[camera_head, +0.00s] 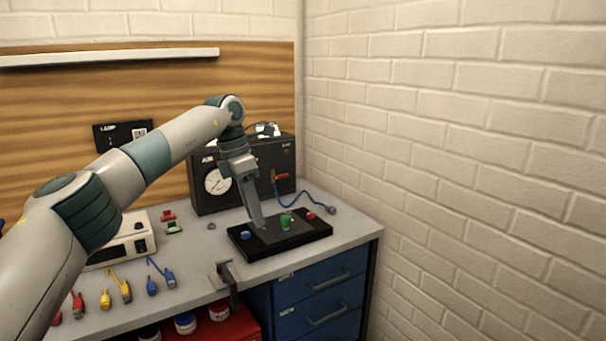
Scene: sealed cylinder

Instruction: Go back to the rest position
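My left arm reaches in from the left across the bench. Its gripper (262,225) points down over the black board (262,246) at the bench's right end. The fingertips are just left of a green knob (286,221). The fingers show edge-on as one narrow shape, so I cannot tell whether they are open or shut. No held object shows between them. A blue knob (246,235) and a red knob (310,215) also sit on the board. My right gripper is not in view.
Behind the gripper stands a dark box with a white dial (217,183). A blue cable (310,199) lies right of it. A beige device (130,240) and coloured connectors (125,290) are on the left. A clamp (227,279) grips the front edge. A brick wall (460,150) bounds the right.

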